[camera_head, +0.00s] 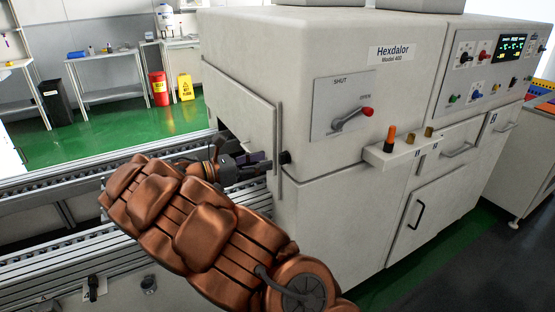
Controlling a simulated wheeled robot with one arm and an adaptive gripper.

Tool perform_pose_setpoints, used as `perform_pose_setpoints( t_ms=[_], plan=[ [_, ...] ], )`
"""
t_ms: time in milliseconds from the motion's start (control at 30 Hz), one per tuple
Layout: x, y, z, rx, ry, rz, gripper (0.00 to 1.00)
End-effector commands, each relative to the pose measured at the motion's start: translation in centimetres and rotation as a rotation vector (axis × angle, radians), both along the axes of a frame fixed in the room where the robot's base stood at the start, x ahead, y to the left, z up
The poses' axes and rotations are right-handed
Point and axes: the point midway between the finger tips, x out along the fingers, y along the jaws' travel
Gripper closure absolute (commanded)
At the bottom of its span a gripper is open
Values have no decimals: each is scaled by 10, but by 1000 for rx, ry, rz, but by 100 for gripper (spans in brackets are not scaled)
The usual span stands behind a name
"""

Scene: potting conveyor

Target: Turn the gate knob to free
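A small black knob (286,157) sticks out of the white machine's front, just right of the gate's upright edge strip (279,150). I take it to be the gate knob; its marking is too small to read. My gripper (264,163), dark with short fingers, is just left of the knob in the picture and points toward it. A small gap seems to show between fingertips and knob. The finger spacing is too small to judge. The pale gate panel (238,105) stands at the machine's left end, above a dark opening.
A lever with a red tip (367,112) sits on a plate marked SHUT and OPEN, its tip near OPEN. A small shelf (385,156) with an orange-handled tool (390,135) juts out right of the knob. The roller conveyor (60,240) runs beneath my arm.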

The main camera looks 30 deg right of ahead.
Motion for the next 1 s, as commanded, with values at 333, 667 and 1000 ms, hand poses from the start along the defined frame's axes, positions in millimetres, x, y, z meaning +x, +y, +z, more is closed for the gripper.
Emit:
perform_pose_setpoints(
  t_ms=[333,667,1000],
  plan=[
    [18,-3,-6,-38,51,39,60],
    [14,-50,-6,-37,50,38,60],
    [12,-68,-6,-37,48,40,60]
  ],
)
